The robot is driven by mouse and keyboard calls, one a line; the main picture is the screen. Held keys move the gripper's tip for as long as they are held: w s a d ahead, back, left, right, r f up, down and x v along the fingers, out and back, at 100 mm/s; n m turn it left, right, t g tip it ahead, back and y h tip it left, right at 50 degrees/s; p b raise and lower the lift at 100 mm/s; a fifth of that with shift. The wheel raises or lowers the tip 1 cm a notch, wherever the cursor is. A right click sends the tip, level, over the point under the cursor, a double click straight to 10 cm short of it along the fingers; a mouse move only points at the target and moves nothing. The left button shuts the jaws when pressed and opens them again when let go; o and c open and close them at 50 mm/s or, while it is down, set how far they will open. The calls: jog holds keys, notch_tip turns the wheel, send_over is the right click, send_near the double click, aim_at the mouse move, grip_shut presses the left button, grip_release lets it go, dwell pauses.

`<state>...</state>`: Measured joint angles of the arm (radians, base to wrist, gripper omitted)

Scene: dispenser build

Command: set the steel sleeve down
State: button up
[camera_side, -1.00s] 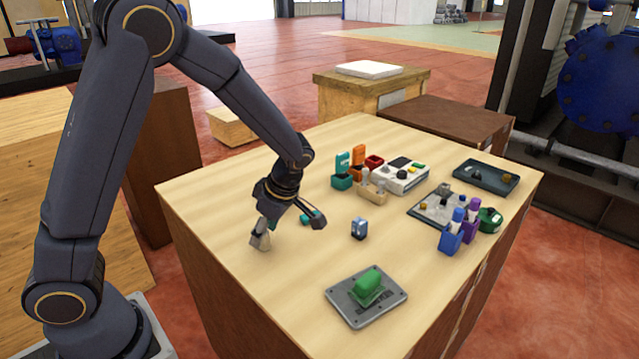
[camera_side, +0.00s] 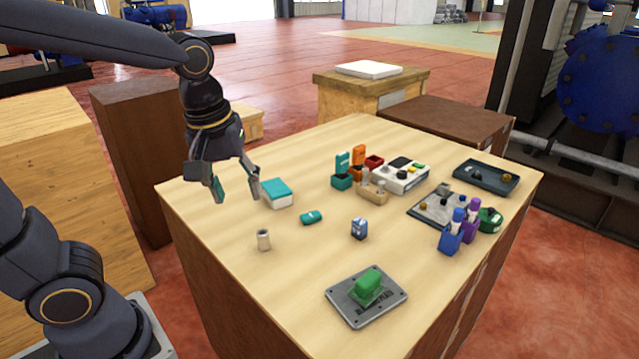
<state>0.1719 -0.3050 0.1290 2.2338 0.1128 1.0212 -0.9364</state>
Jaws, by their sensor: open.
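A small beige-grey cylinder (camera_side: 263,240), which looks like the steel sleeve, stands upright on the wooden table near its left front edge. My gripper (camera_side: 235,190) is open and empty. It hangs above the left edge of the table, up and to the left of the sleeve and apart from it. Nothing hides the sleeve.
A teal-and-white box (camera_side: 277,194) stands behind the sleeve, and a teal piece (camera_side: 311,217) lies to its right. A small blue-grey block (camera_side: 359,228) and a grey plate (camera_side: 362,312) with a green part (camera_side: 367,285) are further right. Several holders stand at the back.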

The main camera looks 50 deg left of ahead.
jog(key=s+r+m+t, duration=0.1)
jog(key=s+m+t, duration=0.2)
jog(key=s+m, duration=0.3)
jog(key=shift+d+r+m+h, duration=0.15)
jog(key=shift+d+m+h, duration=0.25)
jog(key=shift+m, duration=1.4)
